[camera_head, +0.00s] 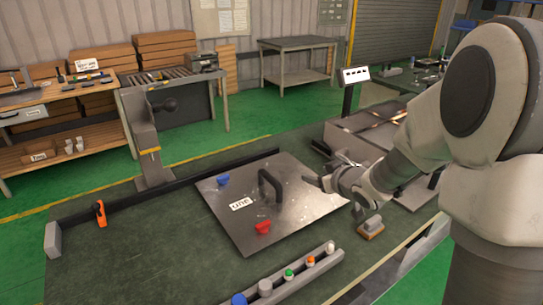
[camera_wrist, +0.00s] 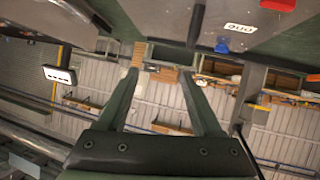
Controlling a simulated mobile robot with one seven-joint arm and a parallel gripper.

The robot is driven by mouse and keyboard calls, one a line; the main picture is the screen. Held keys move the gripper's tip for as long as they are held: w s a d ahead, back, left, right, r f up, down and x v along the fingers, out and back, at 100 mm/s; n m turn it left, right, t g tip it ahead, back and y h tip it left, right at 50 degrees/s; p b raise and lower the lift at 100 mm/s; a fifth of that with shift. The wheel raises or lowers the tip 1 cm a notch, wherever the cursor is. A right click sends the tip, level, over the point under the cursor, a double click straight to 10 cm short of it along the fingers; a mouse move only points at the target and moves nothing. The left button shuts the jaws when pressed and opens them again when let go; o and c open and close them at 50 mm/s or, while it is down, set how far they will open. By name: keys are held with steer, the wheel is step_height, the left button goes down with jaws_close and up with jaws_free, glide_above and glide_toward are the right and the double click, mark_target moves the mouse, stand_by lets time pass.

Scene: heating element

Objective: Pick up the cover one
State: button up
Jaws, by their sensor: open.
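The cover one is a flat grey metal plate (camera_head: 290,215) lying on the dark green table, with a white label (camera_head: 242,204) and a black arched handle (camera_head: 270,184) standing up near its middle. A blue piece and a red piece sit on it. In the wrist view the cover (camera_wrist: 280,45) is at the top right and its dark handle (camera_wrist: 197,22) hangs at the top, beyond my right finger. My gripper (camera_head: 317,178) is open and empty, just right of the handle and apart from it. Its two fingers (camera_wrist: 160,82) show spread in the wrist view with nothing between them.
A grey rack (camera_head: 290,277) with several coloured knobs lies in front of the cover. An orange-handled tool (camera_head: 370,229) sits right of it. A metal box (camera_head: 370,135) and a small display (camera_head: 355,75) stand behind my arm. The table's left part is mostly free.

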mark_target(273, 178)
steer(key=w+a+f+y, duration=0.1)
steer(key=w+a+f, duration=0.3)
steer(key=w+a+f+n+y, duration=0.1)
steer(key=w+a+f, duration=0.3)
steer(key=w, duration=0.1)
steer(key=w+a+f+y+b, duration=0.1)
steer(key=w+a+f, duration=0.3)
steer(key=w+a, duration=0.1)
steer(key=shift+w+g+y, duration=0.1)
steer(key=shift+g+y, duration=0.2)
jaws_close()
stand_by(0.3)
stand_by(1.0)
steer(key=shift+r, duration=0.25)
